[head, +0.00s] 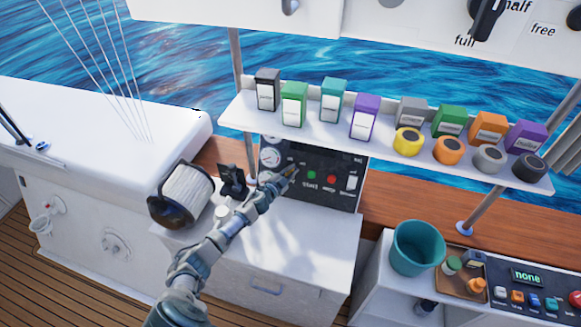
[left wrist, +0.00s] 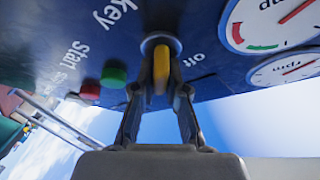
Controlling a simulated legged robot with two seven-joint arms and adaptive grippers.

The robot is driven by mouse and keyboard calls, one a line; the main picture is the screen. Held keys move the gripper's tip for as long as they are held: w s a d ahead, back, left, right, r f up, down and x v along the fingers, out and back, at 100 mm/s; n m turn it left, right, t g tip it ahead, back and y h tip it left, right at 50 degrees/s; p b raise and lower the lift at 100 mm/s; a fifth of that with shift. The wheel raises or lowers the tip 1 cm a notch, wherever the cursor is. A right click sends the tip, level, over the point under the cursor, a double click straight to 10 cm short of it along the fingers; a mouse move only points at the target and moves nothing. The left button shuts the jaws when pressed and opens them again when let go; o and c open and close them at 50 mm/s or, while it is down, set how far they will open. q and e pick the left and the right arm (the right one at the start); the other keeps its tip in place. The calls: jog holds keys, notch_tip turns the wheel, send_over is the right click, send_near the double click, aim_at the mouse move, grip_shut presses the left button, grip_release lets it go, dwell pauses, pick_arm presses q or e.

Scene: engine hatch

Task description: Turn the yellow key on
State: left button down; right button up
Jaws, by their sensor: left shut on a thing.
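The yellow key (left wrist: 161,66) sits in a round keyhole on the dark control panel (head: 330,165). In the left wrist view the words "key", "Start" and "off" are printed around it. My left gripper (left wrist: 160,88) is shut on the yellow key, with one finger on each side of it. In the head view my left gripper (head: 287,174) reaches the panel's left part and hides the key. My right gripper is in neither view.
A green button (head: 311,175) and a red button (head: 331,180) sit right of the key. Round gauges (head: 270,157) are on the panel's left. A shelf (head: 385,135) with boxes and tape rolls hangs above. A teal bucket (head: 417,247) stands at right.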

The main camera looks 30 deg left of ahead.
pick_arm(q)
jog(key=shift+m+g+h+p, duration=0.55)
jog(key=shift+m+p, duration=0.6)
jog(key=shift+m, duration=0.45)
jog(key=shift+s+d+f+m, duration=0.1)
jog(key=shift+f+m, duration=0.05)
jog(key=shift+m, duration=0.15)
jog(key=shift+f, duration=0.15)
jog(key=c, duration=1.2)
grip_release()
jog(key=v, duration=1.1)
jog(key=shift+s, duration=0.35)
